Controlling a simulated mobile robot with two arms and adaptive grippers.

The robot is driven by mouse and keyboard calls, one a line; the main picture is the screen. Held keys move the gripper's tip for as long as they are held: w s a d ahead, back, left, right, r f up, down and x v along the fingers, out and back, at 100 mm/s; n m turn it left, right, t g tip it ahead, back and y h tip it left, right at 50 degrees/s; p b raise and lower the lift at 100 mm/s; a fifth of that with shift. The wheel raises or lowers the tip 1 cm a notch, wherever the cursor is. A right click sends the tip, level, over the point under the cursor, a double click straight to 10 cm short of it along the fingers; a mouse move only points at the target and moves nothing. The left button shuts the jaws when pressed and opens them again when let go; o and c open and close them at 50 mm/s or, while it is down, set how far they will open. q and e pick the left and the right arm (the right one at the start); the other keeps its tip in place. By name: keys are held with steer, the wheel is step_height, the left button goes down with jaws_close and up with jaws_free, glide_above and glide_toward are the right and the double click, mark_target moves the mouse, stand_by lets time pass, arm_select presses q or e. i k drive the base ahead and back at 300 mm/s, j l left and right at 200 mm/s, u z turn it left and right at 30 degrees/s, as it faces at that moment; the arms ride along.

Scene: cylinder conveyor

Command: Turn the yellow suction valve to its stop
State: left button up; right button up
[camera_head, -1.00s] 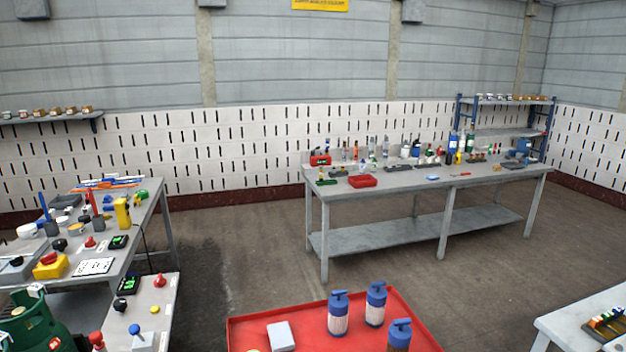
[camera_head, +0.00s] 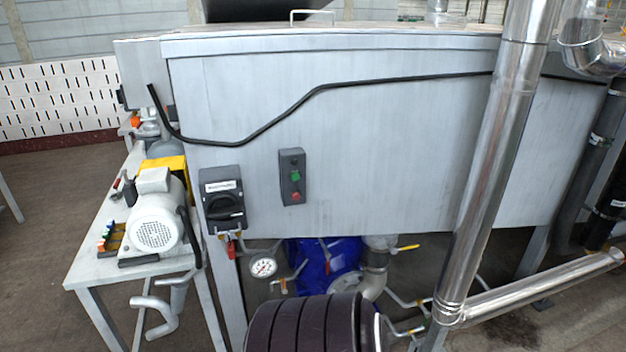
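A small yellow lever handle (camera_head: 407,248) shows under the big grey machine, right of a blue motor or pump body (camera_head: 325,262). It sits on a grey pipe fitting (camera_head: 376,258) and points to the right, tilted slightly up. It looks like the yellow suction valve, but it is small and its stop cannot be made out. Neither of my grippers is in view.
The grey machine housing (camera_head: 400,150) fills the middle, with a black rotary switch (camera_head: 226,208) and button box (camera_head: 292,178). A shiny vertical pipe (camera_head: 487,170) stands right of the lever. A dark ribbed cylinder (camera_head: 305,325) stands below. A bench (camera_head: 88,268) is left.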

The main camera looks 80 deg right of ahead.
mark_target(393, 252)
steer(key=l+z, duration=0.15)
steer(key=z, duration=0.35)
steer(key=l+z, duration=0.15)
steer(key=z, duration=0.35)
steer(key=l+z, duration=0.2)
steer(key=z, duration=0.25)
steer(key=l+z, duration=0.15)
steer(key=z, duration=0.35)
steer(key=i+l+z, duration=0.25)
steer(key=l, duration=0.3)
steer(key=i+l+z, duration=0.25)
steer(key=l, duration=0.2)
steer(key=i+l+z, duration=0.3)
steer(key=i+j+u, duration=0.35)
steer(key=j, duration=0.15)
